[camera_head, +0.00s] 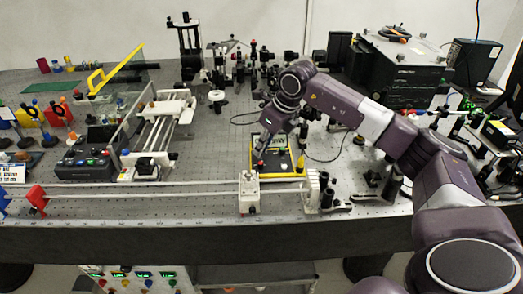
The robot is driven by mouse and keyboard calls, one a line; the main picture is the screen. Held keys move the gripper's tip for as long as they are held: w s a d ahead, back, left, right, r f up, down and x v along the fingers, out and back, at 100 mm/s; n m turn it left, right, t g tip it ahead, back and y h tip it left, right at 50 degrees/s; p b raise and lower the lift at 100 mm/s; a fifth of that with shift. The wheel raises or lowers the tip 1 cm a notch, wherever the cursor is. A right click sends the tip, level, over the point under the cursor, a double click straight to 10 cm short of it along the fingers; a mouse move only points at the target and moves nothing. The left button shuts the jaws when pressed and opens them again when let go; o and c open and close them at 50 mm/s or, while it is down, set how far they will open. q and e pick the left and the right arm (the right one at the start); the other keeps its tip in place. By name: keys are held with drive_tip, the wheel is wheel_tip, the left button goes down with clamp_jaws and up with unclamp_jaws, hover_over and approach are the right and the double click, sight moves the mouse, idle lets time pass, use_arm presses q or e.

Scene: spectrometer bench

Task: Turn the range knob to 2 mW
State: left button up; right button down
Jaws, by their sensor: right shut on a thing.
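A black meter box with a yellow frame (299,160) sits on the bench near the middle. My right gripper (259,164) reaches down over its left part from above, with the arm coming in from the right. The gripper is shut on the range knob, which is mostly hidden by the fingers. The knob's scale marks are too small to read, so its setting cannot be told. My left gripper is not in view.
A control box with coloured buttons (88,160) and a white rail stage (163,125) are at left. A large black instrument (399,70) stands at the back right.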

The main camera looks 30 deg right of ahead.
drive_tip(key=n, duration=0.1)
drive_tip(key=n+y, duration=0.1)
drive_tip(key=shift+w+d+r+n+g, duration=0.1)
drive_tip(key=shift+w+d+n+g, duration=0.05)
drive_tip(key=shift+n+g, duration=0.2)
drive_tip(key=n+g+y, duration=0.1)
drive_tip(key=n, duration=0.4)
drive_tip(key=shift+w+d+p, duration=0.1)
drive_tip(key=shift+w+p, duration=0.05)
drive_tip(key=shift+p, duration=0.2)
drive_tip(key=shift+y, duration=0.3)
drive_tip(key=c, duration=1.9)
unclamp_jaws()
drive_tip(key=v, duration=1.2)
drive_tip(key=shift+w, duration=0.1)
